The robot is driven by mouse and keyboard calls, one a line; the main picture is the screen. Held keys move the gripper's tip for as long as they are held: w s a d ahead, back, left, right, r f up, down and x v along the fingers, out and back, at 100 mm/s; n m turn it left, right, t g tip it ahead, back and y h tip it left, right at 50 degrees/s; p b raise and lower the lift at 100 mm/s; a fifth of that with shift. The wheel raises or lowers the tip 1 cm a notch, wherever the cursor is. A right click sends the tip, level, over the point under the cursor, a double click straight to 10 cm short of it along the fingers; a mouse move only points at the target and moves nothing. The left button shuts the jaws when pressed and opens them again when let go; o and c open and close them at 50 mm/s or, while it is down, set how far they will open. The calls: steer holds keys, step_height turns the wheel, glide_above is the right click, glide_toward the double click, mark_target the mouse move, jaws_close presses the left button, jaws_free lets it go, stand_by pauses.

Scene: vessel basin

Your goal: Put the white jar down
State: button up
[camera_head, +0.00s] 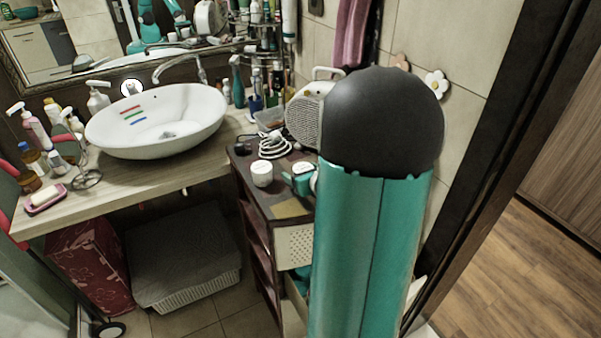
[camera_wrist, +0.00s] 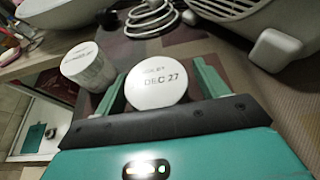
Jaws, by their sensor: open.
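A white jar with "DEC 27" on its lid (camera_wrist: 156,86) sits between the two green fingers of my gripper (camera_wrist: 158,78) in the wrist view. The fingers are open, with a small gap showing beside the jar. In the head view this jar (camera_head: 302,168) is at the top of the dark cabinet (camera_head: 270,197), beside my gripper (camera_head: 300,184); its base is hidden. A second white jar (camera_head: 262,173) stands to its left on the cabinet top, and it also shows in the wrist view (camera_wrist: 88,67).
A coiled white cable (camera_head: 273,146) lies behind the jars. A cream speaker-like appliance (camera_head: 305,118) stands at the back right of the cabinet. The wooden counter with a white basin (camera_head: 155,118) is to the left. My arm hides the cabinet's right side.

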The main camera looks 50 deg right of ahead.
steer(key=v, duration=1.1)
steer(key=shift+s, duration=0.1)
